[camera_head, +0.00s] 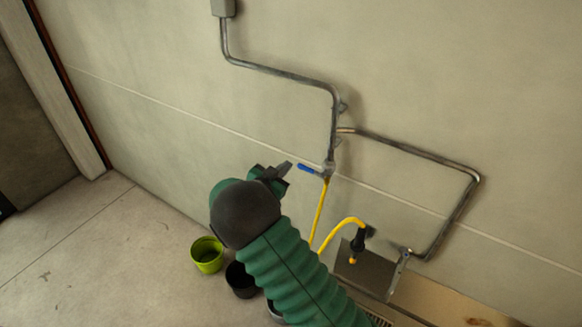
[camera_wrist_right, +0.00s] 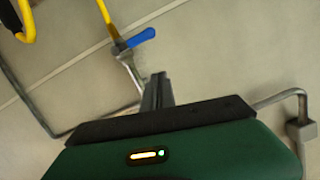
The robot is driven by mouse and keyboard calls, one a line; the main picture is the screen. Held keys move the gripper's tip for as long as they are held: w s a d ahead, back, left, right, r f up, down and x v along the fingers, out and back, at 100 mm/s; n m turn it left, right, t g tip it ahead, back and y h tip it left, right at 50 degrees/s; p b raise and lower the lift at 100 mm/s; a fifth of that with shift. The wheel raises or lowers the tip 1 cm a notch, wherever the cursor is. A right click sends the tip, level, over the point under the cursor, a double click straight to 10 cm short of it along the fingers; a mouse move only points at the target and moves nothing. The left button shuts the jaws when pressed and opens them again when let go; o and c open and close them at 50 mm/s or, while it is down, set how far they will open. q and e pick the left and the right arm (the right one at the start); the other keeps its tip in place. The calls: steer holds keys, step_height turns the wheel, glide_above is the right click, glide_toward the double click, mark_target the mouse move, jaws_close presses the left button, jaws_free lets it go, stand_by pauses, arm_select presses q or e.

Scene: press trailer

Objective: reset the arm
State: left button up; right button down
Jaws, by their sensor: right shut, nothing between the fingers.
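My right arm reaches up from the bottom of the head view, with a green ribbed sleeve and a dark rounded wrist. My right gripper (camera_head: 284,170) is shut and empty, just left of a blue valve handle (camera_head: 308,170) on the wall pipe. In the right wrist view the gripper (camera_wrist_right: 158,82) points at the wall, and the blue handle (camera_wrist_right: 141,38) shows above it, apart from the fingers. My left gripper is in neither view.
Metal pipes (camera_head: 425,153) run along the wall. A yellow hose (camera_head: 319,213) hangs from the valve. A yellow-green bucket (camera_head: 207,256) and a black bucket (camera_head: 241,281) stand on the floor beside my arm. A metal basin (camera_head: 366,271) is at the right. The left floor is clear.

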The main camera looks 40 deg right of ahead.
steer(key=a+f+n+t+y+b, duration=0.1)
steer(key=a+f+n+y+b, duration=0.1)
steer(key=a+f+n+y, duration=0.3)
steer(key=s+a+f+n+t+y+b, duration=0.1)
steer(key=a+t+y+b, duration=0.1)
steer(key=a, duration=0.5)
steer(key=a+f+n+t+y+b, duration=0.1)
steer(key=a+f+n+y+b, duration=0.1)
steer(key=a+f+n+y, duration=0.3)
arm_select(q)
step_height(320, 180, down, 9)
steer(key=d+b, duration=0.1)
steer(key=b, duration=0.2)
arm_select(e)
steer(key=s+a+f+n+g+y, duration=0.1)
steer(key=s+a+n+g, duration=0.1)
steer(key=s, duration=0.5)
steer(key=s+a+f+n+g, duration=0.1)
steer(key=s+a+f+g, duration=0.1)
steer(key=s+a, duration=0.2)
steer(key=s+a+f+n+g+y, duration=0.1)
steer(key=s+a+f+n+g, duration=0.1)
steer(key=s, duration=0.8)
steer(key=shift+s+a+f+n+y, duration=0.15)
steer(key=shift+s+a+n+y, duration=0.15)
steer(key=shift+s+a, duration=0.1)
